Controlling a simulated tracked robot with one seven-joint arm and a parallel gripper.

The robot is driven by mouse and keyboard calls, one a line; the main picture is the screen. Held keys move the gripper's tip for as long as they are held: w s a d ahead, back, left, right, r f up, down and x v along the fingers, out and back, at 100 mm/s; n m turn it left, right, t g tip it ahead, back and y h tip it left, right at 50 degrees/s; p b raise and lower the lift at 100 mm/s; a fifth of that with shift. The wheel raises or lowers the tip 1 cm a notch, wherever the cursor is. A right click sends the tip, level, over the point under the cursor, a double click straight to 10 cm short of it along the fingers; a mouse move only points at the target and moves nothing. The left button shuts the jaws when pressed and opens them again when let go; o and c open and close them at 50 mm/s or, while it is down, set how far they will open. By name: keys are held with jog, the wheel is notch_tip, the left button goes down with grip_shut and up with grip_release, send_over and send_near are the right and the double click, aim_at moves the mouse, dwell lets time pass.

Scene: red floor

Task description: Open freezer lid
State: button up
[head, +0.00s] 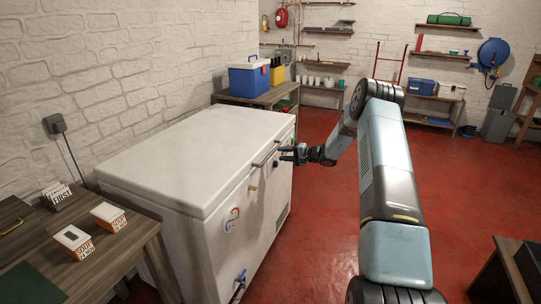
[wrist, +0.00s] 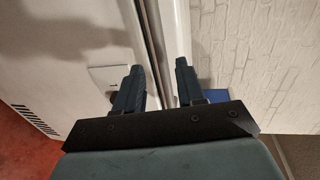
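The white chest freezer (head: 235,245) stands against the left brick wall in the head view. Its lid (head: 190,145) lies flat and closed. A light bar handle (head: 265,156) sits on the lid's front edge. My gripper (head: 288,153) is at the front edge, close to the handle's far end; contact cannot be made out. In the wrist view my gripper (wrist: 158,72) has its two dark fingers apart. The lid's edge (wrist: 176,30) and the dark seam run between and beyond them. Whether the handle is between the fingers is hidden.
A wooden table (head: 95,255) with two small boxes stands at the near left. A blue cooler (head: 249,77) sits on a bench past the freezer. Red floor (head: 315,235) is clear in front of the freezer. A dark table (head: 500,275) is at the lower right.

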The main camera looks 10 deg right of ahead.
aim_at(271, 154)
jog(key=x, duration=0.6)
jog(key=shift+w+a, duration=0.25)
grip_shut()
jog(key=shift+f, duration=0.1)
dwell(0.3)
